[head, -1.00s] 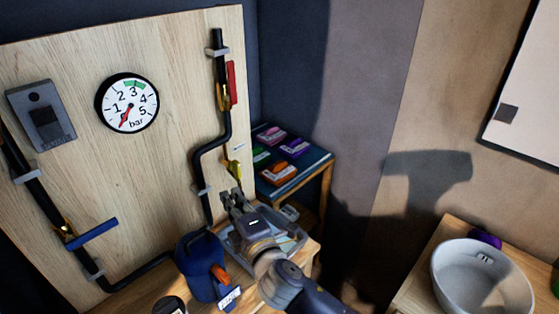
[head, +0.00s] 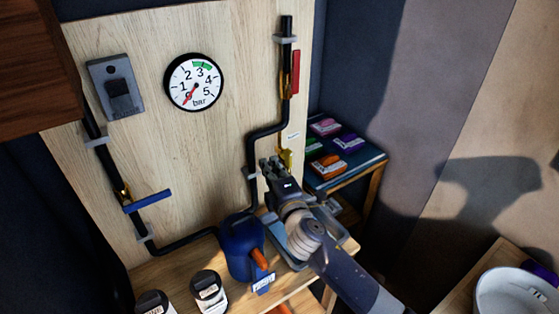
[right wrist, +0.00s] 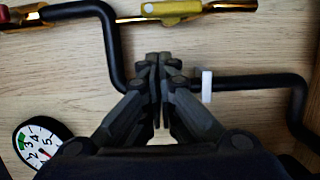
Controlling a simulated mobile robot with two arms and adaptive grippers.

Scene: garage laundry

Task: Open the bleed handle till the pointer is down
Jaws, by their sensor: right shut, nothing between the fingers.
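The yellow handle (head: 286,158) sits on a brass valve at the right of the wooden panel, partly behind my right gripper. It also shows at the top of the right wrist view (right wrist: 170,13). The round gauge (head: 194,82) has a red pointer aimed down and left, near 0. It is partly seen in the right wrist view (right wrist: 40,145). My right gripper (head: 271,164) is shut and empty, close to the yellow handle at its left. In the right wrist view its fingertips (right wrist: 160,60) are apart from the handle. My left gripper is not in view.
Black pipe (head: 265,133) runs over the panel beside my right gripper. A red handle (head: 295,72) and a blue handle (head: 147,201) are on other valves. A blue container (head: 241,248) and a grey tray (head: 288,250) stand on the bench below.

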